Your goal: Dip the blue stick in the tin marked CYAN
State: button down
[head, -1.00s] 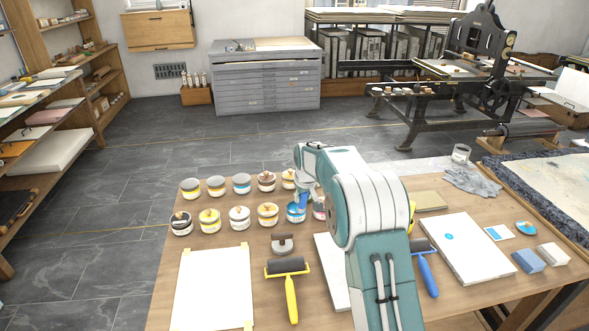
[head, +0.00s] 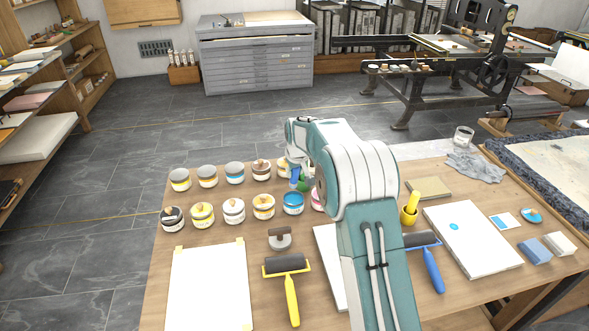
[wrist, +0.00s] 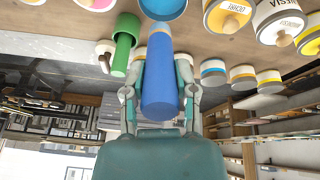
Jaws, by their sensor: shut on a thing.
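My gripper (wrist: 161,78) is shut on the blue stick (wrist: 158,95), with one finger on each side of it. In the head view the blue stick (head: 295,176) shows just above and behind the blue-topped tin (head: 293,203). In the wrist view, which is upside down, the stick's far end points toward the blue tin (wrist: 162,8). I cannot tell whether stick and tin touch. My arm hides part of the tins beside it.
A green stick (wrist: 124,48) stands close beside the blue one. Other tins (head: 264,206) stand in two rows to the left. A yellow stick in a cup (head: 411,208), ink rollers (head: 285,263) and white sheets (head: 208,287) are nearer. Grey cloth (head: 475,165) lies at the back right.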

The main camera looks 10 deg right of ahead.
jog(key=shift+f, duration=2.8)
jog(key=shift+f, duration=0.45)
jog(key=shift+r, duration=3.55)
jog(key=shift+s, duration=0.2)
